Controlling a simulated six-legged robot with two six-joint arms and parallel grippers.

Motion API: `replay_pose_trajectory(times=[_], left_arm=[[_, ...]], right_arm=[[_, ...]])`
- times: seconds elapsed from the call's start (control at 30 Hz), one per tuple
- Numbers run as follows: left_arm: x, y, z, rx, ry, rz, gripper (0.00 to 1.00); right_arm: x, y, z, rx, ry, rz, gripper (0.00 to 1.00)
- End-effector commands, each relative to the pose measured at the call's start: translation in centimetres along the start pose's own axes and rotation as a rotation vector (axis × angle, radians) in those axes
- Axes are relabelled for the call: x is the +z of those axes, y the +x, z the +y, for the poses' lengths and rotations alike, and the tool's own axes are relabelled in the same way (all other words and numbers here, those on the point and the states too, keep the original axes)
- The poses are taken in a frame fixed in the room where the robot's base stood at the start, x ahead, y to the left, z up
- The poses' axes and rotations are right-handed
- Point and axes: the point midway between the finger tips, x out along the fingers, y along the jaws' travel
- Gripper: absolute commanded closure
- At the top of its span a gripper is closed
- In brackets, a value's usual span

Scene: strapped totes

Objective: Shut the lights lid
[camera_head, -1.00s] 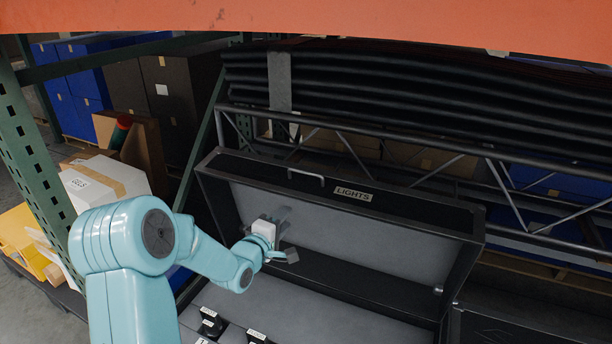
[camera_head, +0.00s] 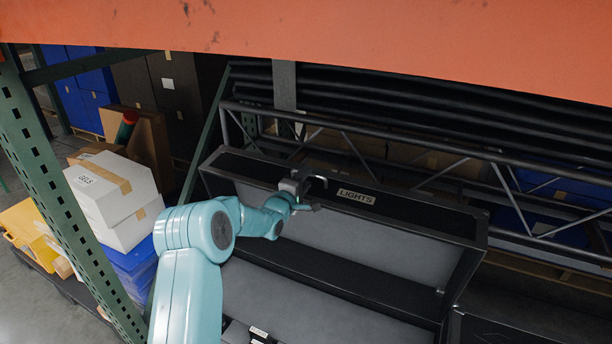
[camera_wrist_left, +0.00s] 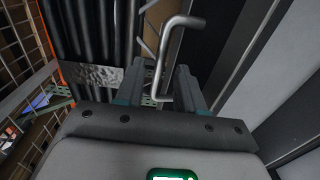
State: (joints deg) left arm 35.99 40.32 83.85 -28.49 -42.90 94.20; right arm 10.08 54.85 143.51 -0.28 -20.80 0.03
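The lights lid (camera_head: 420,218) stands raised at the back of its black case, its grey lining facing me and a LIGHTS label (camera_head: 356,196) on its dark front strip. Its bar handle (camera_head: 321,179) is beside the label. My left gripper (camera_head: 304,188) is up at the handle and partly covers it. In the left wrist view the metal handle (camera_wrist_left: 170,50) runs between the two fingers of my left gripper (camera_wrist_left: 159,80), which stand apart. I cannot tell whether either finger touches it. My right gripper is not in view.
An orange shelf beam (camera_head: 330,45) crosses the top of the view, and a green post (camera_head: 60,200) stands at left. White boxes (camera_head: 115,200) are stacked at left. A metal truss (camera_head: 430,150) runs behind the lid. Small labelled items (camera_head: 258,332) are low in the case.

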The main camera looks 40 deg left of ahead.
Motion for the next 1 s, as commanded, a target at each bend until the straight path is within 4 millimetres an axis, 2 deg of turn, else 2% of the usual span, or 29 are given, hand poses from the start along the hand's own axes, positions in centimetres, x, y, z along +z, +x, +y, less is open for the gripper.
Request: replay_pose_trajectory(times=[0.2,0.47,0.6,1.0], left_arm=[[0.0,1.5,0.0,0.000,0.001,0.000,0.62],[0.0,1.6,0.0,-0.001,0.000,0.001,0.62],[0.0,1.6,0.0,-0.001,0.000,0.001,1.00],[0.0,1.4,-0.3,0.009,0.001,0.001,1.00]], right_arm=[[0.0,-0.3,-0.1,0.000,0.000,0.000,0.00],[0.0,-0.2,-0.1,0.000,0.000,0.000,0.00],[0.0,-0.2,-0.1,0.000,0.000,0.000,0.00],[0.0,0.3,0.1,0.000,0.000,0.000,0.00]])
